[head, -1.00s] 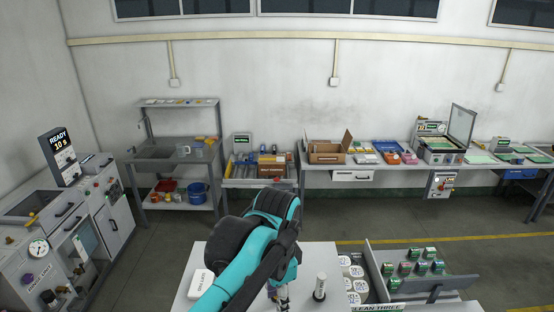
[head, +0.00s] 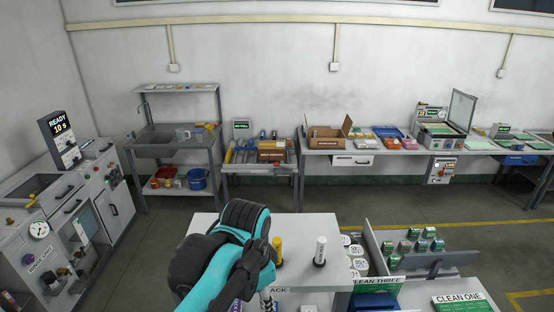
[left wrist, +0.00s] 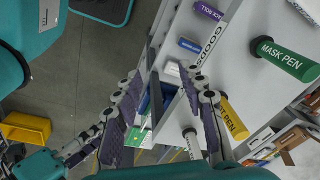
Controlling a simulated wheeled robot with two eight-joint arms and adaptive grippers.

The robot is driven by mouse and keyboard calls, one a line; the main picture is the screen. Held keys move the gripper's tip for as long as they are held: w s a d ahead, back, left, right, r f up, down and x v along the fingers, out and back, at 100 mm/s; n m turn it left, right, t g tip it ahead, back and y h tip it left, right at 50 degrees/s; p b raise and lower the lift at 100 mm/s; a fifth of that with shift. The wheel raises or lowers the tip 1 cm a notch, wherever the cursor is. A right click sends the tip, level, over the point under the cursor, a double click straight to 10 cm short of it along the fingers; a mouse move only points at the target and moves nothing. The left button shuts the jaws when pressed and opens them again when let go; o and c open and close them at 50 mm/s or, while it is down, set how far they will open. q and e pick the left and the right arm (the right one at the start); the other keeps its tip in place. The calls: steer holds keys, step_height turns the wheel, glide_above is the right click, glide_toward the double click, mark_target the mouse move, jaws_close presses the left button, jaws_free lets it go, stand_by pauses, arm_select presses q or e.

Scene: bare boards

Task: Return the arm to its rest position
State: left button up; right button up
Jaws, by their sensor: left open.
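My left arm (head: 235,255) is teal and black and reaches over the white work table (head: 305,228) in the head view. My left gripper (left wrist: 160,76) is open in the left wrist view, its two dark fingers apart, with nothing seen held between them. In the head view the arm mostly hides the gripper. A yellow pen (head: 277,250) and a white pen (head: 320,252) stand upright on the table, right of the arm. The left wrist view also shows a green mask pen (left wrist: 285,58) and the yellow pen (left wrist: 232,118).
A bin of green-labelled tins (head: 415,243) and white round lids (head: 355,262) stand right of the table. A grey machine (head: 75,205) is at the left. Shelves and benches (head: 385,150) line the back wall. Open floor (head: 335,200) lies between.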

arm_select(q)
steer(key=s+a+f+n+t+b, duration=0.1)
steer(key=a+f+n+t+b, duration=0.1)
steer(key=f+b, duration=0.7)
steer(key=s+a+f+n+t+b, duration=0.2)
steer(key=a+f+n+b, duration=0.3)
steer(key=f, duration=1)
steer(key=s+a+f+n+t+b, duration=0.1)
steer(key=a+f+n+b, duration=0.3)
steer(key=f+b, duration=0.9)
steer(key=a+b, duration=0.1)
steer(key=a, duration=0.2)
steer(key=shift+s+t, duration=0.25)
steer(key=shift+t, duration=0.15)
